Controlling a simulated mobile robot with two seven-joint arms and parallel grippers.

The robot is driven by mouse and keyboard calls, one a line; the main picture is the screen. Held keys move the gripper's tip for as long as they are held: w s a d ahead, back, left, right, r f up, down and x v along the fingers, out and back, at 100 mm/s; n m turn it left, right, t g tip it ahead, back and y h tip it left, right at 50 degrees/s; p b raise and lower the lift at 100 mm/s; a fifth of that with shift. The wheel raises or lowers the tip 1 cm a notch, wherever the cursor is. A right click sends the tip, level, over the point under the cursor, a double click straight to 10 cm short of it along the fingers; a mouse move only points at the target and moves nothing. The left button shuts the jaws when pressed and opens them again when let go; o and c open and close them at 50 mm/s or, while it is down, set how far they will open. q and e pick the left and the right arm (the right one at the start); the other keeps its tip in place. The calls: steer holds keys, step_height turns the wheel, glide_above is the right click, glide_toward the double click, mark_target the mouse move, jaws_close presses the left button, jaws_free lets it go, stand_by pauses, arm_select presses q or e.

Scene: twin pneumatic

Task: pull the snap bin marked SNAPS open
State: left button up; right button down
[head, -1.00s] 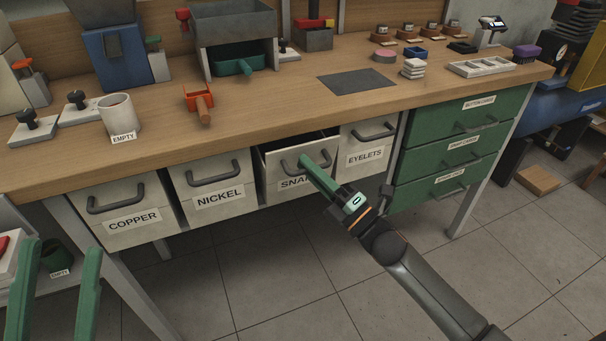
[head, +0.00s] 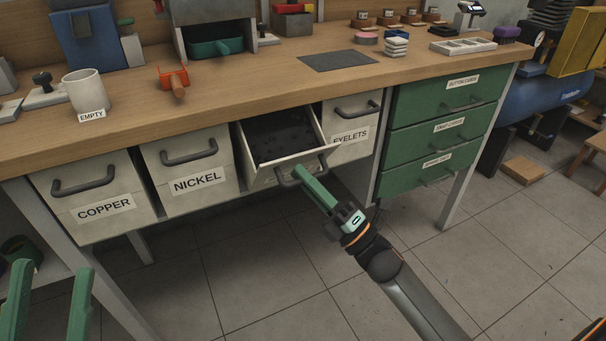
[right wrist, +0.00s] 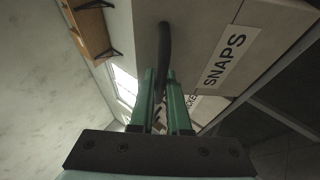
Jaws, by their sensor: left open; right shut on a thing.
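The snap bin marked SNAPS (head: 253,178) is slid part of the way out from under the workbench, and dark contents show inside it. My right gripper (head: 302,174) is shut on its dark handle (head: 320,165). In the right wrist view the handle (right wrist: 164,50) runs between the green fingers (right wrist: 165,100), beside the SNAPS label (right wrist: 224,60). In the head view the gripper mostly hides that label. My left gripper (head: 48,305) is open and empty at the lower left, away from the bins.
Closed bins COPPER (head: 100,195) and NICKEL (head: 190,170) are to the left, EYELETS (head: 350,125) to the right. Green drawers (head: 440,125) stand further right. A cup marked EMPTY (head: 85,92) is on the worktop. The floor in front is clear.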

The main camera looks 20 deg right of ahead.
steer(key=shift+s+f, duration=0.25)
steer(key=shift+f, duration=0.05)
steer(key=c, duration=1.2)
jaws_free()
steer(key=shift+o, duration=0.2)
steer(key=p+v, duration=0.1)
steer(key=v, duration=1.1)
steer(key=shift+s+d, duration=0.2)
